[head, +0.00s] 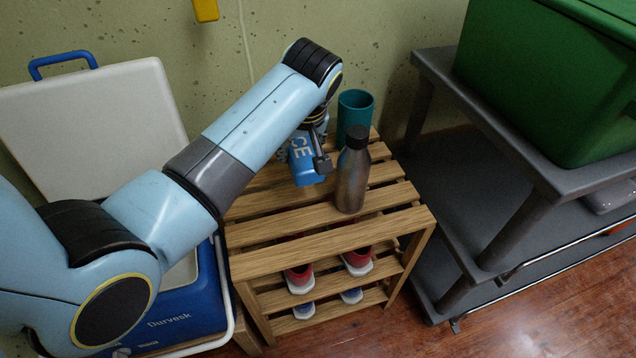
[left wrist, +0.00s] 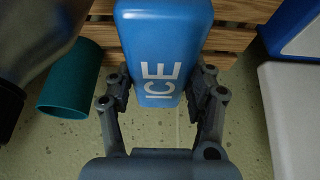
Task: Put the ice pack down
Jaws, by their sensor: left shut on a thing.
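A blue ice pack (head: 306,165) marked "ICE" in white is at the top of the slatted wooden rack (head: 290,222) in the head view. It also shows in the left wrist view (left wrist: 165,35), between my two fingers. My left gripper (head: 318,150) is shut on it; in the left wrist view the fingers (left wrist: 165,90) press its two sides. The ice pack is upright or nearly so. I cannot tell whether its bottom touches the slats. My right gripper is not in view.
A metal bottle (head: 352,180) with a black cap stands just right of the ice pack. A teal cup (head: 354,108) stands behind it. Shoes (head: 299,277) sit on the lower shelf. An open blue cooler (head: 180,300) is at left, a grey shelf (head: 520,150) with a green bin (head: 550,80) at right.

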